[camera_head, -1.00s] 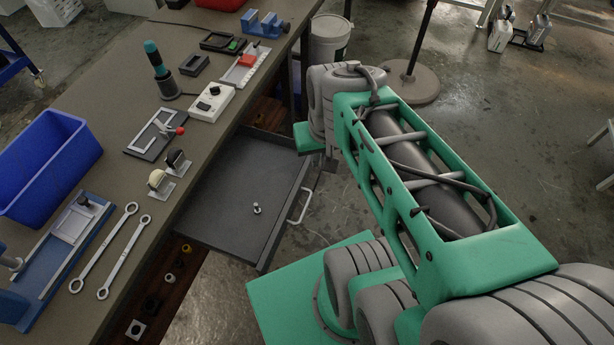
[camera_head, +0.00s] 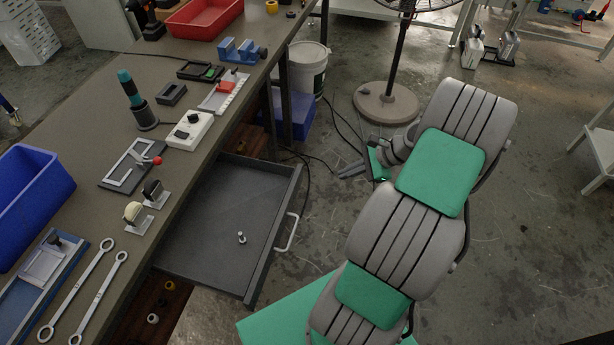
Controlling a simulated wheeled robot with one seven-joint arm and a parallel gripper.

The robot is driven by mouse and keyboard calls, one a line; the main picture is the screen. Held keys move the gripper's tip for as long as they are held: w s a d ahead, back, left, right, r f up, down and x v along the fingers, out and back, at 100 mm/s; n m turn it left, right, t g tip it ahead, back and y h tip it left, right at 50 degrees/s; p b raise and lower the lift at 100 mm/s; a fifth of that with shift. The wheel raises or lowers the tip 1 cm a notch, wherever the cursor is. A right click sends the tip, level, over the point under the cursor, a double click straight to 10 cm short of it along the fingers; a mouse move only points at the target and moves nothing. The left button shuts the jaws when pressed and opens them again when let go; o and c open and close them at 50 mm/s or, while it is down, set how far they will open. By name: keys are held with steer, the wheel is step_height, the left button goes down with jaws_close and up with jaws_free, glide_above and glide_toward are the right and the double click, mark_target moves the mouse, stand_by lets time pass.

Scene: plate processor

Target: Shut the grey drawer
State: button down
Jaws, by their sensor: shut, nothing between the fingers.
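The grey drawer (camera_head: 215,210) stands pulled out from under the workbench, its open top facing me. A pale handle (camera_head: 288,232) is on its front panel, at the right. A small metal bolt-like piece (camera_head: 241,238) stands on the drawer's floor.
The workbench (camera_head: 95,120) carries a blue bin (camera_head: 30,200), two wrenches (camera_head: 85,295), a white switch box (camera_head: 190,130) and a red tray (camera_head: 203,18). A white bucket (camera_head: 308,68) and a fan stand (camera_head: 387,102) are behind.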

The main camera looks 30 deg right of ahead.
steer(key=m, duration=0.6)
glide_toward(298, 179)
steer(key=shift+t, duration=0.3)
steer(key=shift+s+f+x, duration=0.15)
steer(key=shift+x, duration=1.4)
steer(key=shift+s+f+x, duration=0.1)
steer(key=shift+f+x, duration=0.05)
steer(key=shift+x, duration=1.45)
steer(key=shift+d, duration=0.15)
